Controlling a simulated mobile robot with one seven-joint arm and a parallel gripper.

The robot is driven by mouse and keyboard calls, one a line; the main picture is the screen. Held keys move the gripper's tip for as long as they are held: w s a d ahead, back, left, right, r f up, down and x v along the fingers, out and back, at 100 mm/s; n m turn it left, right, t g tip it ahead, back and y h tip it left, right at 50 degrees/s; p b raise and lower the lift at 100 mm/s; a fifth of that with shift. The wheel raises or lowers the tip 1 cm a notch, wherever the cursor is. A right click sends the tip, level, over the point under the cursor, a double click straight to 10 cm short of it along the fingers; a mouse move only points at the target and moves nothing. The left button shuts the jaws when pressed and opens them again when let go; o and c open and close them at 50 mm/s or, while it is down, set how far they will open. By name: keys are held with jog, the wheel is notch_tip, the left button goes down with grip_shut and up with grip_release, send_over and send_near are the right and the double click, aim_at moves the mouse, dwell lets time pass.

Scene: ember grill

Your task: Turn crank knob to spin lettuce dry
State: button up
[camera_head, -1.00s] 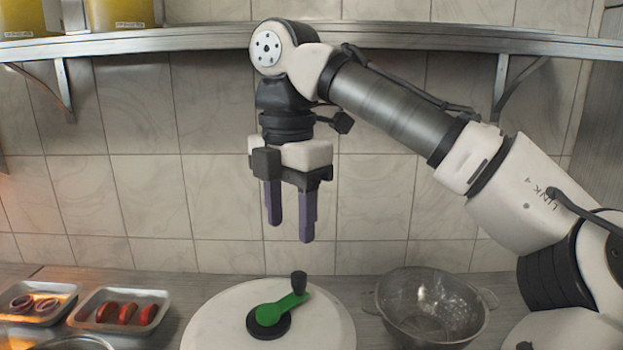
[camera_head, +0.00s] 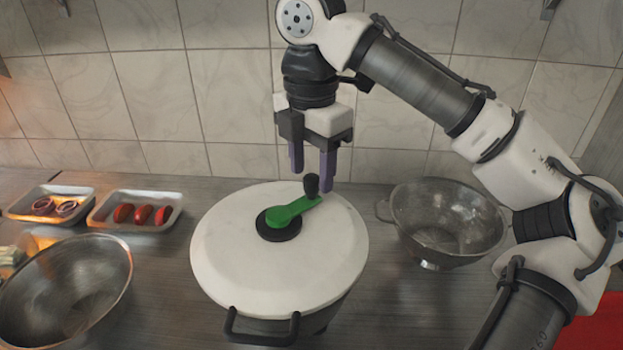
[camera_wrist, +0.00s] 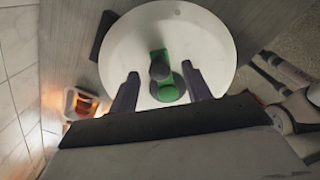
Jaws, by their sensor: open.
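The salad spinner has a round white lid (camera_head: 225,265) on a dark pot. A green crank arm (camera_head: 292,211) lies across the middle of the lid, on a black hub (camera_head: 278,226). The black crank knob (camera_head: 311,184) stands upright at its far right end. My gripper (camera_head: 312,178) points down with purple fingers, open and empty, close to the knob. In the wrist view the knob (camera_wrist: 159,70) appears between the two fingers (camera_wrist: 163,88), apart from both. The exact height of the fingertips over the lid cannot be told. The lettuce is hidden.
A colander (camera_head: 445,222) stands right of the spinner and a steel bowl (camera_head: 75,290) to its left. Trays of onion (camera_head: 50,204) and tomato slices (camera_head: 135,212) lie at the back left. The tiled wall is close behind.

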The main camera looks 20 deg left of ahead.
jog(key=shift+f, duration=1.35)
jog(key=shift+c, duration=0.3)
